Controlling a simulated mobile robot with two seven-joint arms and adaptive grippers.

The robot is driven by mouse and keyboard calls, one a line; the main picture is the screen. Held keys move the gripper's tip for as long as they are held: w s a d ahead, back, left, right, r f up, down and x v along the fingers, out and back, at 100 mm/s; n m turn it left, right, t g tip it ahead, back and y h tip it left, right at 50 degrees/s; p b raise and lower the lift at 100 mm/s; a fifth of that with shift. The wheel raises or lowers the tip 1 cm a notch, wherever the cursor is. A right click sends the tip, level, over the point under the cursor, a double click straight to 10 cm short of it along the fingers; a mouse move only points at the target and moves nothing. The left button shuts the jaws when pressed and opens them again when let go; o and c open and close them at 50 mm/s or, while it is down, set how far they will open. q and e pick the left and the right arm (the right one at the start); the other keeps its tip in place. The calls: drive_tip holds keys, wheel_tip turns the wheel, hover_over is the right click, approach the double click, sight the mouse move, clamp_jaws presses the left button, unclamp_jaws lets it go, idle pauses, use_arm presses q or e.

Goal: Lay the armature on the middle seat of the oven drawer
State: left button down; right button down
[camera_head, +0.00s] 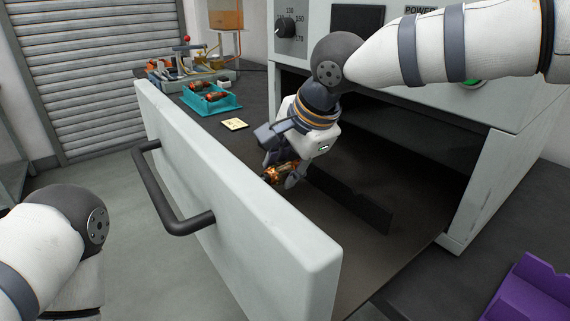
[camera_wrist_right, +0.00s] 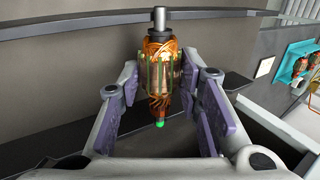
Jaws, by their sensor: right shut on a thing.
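My right gripper (camera_head: 280,178) is inside the open oven drawer, close behind its front panel (camera_head: 235,200), and is shut on the armature. The armature (camera_head: 278,174) has copper windings and shows only partly between the fingers in the head view. In the right wrist view, the armature (camera_wrist_right: 160,70) stands lengthwise between the purple finger pads (camera_wrist_right: 160,115), with a grey shaft end at the top and a green tip at the bottom. A dark notched seat plate (camera_head: 350,197) stands on the drawer floor to the right of the gripper. The middle seat is not clearly visible. My left gripper is out of view.
The oven (camera_head: 410,125) rises behind the drawer. The drawer handle (camera_head: 165,195) juts out front. A purple holder (camera_head: 535,290) is at lower right.

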drive_tip(key=c, duration=1.1)
unclamp_jaws()
drive_tip(key=shift+o, duration=0.2)
drive_tip(key=v, duration=1.2)
